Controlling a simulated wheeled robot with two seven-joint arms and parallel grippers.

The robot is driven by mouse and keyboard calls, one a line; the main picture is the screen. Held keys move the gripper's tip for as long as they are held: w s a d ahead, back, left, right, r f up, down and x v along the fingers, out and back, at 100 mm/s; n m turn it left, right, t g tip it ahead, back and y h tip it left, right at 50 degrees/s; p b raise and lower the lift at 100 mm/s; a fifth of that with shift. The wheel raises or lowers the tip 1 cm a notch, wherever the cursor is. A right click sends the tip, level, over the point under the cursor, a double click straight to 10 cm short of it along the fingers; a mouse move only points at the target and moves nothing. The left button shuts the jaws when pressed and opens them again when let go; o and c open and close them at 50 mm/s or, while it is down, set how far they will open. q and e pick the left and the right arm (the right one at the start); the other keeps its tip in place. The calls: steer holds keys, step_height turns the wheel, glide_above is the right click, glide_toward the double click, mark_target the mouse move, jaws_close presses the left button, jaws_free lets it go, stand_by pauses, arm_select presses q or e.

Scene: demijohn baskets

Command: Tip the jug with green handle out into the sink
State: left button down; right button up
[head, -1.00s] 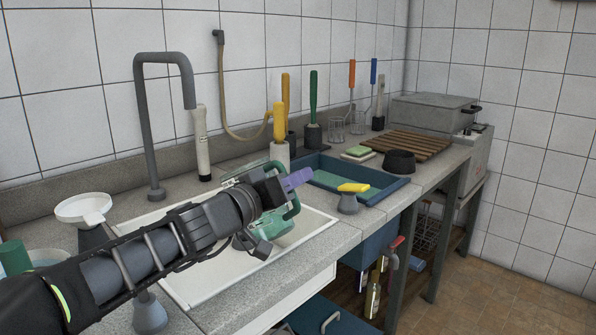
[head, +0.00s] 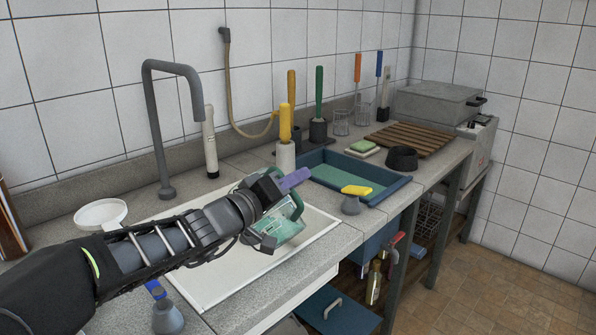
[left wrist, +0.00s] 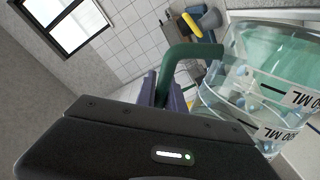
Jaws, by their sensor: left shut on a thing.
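The jug (head: 283,232) is clear with a green tint and has a green handle. My left gripper (head: 284,190) is shut on the handle and holds the jug over the white sink (head: 225,277). The jug looks tilted, and my gripper hides part of it. In the left wrist view the green handle (left wrist: 190,52) runs to the purple fingers (left wrist: 165,92), and the jug's clear wall (left wrist: 262,85) carries black-on-white ML labels. I cannot tell whether liquid is inside. My right gripper is not in view.
A grey tap (head: 157,120) arches behind the sink. A white bowl (head: 101,214) stands left of it.

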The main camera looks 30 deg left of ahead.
arm_select(q)
steer(key=shift+w+a+r+n+p, duration=0.2)
steer(key=shift+a+n+p, duration=0.35)
steer(key=shift+p, duration=0.85)
steer(key=shift+w+a+r+n+p, duration=0.1)
steer(key=shift+a+r+n+p, duration=0.3)
steer(key=shift+p, duration=1)
steer(key=shift+a+f+n, duration=0.2)
steer(key=shift+n, duration=0.15)
steer(key=shift+w+a+f+n, duration=0.15)
steer(key=shift+a+f+n, duration=0.1)
steer(key=shift+a+n, duration=0.55)
steer(key=shift+a+f+n+p, duration=0.1)
steer(key=shift+a+n+p, duration=0.35)
steer(key=shift+a, duration=0.3)
